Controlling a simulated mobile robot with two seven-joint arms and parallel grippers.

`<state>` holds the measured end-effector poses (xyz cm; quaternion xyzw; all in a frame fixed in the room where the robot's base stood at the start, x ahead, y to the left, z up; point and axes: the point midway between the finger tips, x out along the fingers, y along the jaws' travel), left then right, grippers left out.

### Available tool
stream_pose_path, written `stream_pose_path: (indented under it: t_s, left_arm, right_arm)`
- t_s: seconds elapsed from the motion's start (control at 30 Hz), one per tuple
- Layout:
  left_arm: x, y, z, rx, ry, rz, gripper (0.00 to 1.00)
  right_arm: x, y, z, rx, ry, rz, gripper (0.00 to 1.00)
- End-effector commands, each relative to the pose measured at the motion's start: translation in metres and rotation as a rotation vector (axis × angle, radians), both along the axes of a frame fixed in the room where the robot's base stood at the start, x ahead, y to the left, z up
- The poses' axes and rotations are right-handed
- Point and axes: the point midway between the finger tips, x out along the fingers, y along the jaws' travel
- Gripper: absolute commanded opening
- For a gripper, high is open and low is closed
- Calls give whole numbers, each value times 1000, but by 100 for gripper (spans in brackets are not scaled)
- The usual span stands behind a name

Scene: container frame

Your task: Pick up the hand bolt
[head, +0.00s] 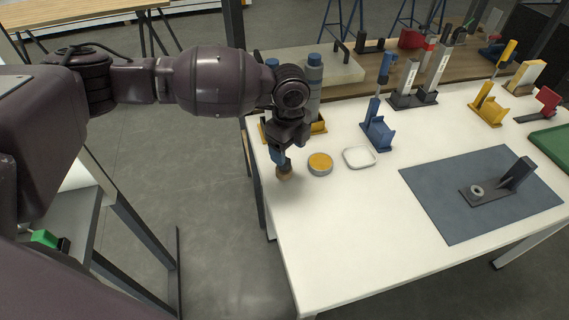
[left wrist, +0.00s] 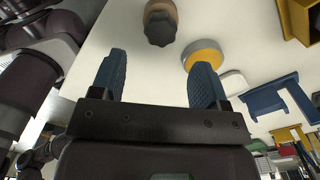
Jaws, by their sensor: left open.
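The hand bolt seems to be the small piece with a dark lobed knob and a tan base. It stands on the white table near its left edge, in the head view (head: 284,174) and at the top of the left wrist view (left wrist: 160,24). My left gripper (head: 281,160) points down just above it and partly hides it in the head view. In the left wrist view its two blue fingers (left wrist: 160,62) are spread apart with nothing between them. The bolt lies beyond the fingertips. My right gripper is not in view.
A round yellow-topped tin (head: 320,163) and a small white dish (head: 359,157) stand close to the right. A blue holder (head: 378,132) is behind them. A grey mat (head: 440,205) carries a dark bracket (head: 490,192). The table's front left is clear.

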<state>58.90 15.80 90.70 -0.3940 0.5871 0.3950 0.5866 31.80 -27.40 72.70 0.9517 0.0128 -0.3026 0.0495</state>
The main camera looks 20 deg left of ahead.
Motion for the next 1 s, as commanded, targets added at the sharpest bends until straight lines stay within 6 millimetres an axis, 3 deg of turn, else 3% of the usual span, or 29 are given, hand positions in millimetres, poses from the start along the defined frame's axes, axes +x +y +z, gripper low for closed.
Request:
stream_pose_path:
  t_s: [0.27, 0.53, 0.83, 1.0]
  left_arm:
    - [1, 5, -19, -1, 1, 0, 68]
    - [3, 12, -54, 0, 2, 0, 68]
    - [3, 12, -58, -1, -2, 0, 68]
    - [3, 12, -58, 0, -1, 0, 42]
  right_arm:
    - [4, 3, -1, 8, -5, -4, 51]
    - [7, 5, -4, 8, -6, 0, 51]
    - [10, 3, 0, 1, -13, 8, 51]
    - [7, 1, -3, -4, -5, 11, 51]
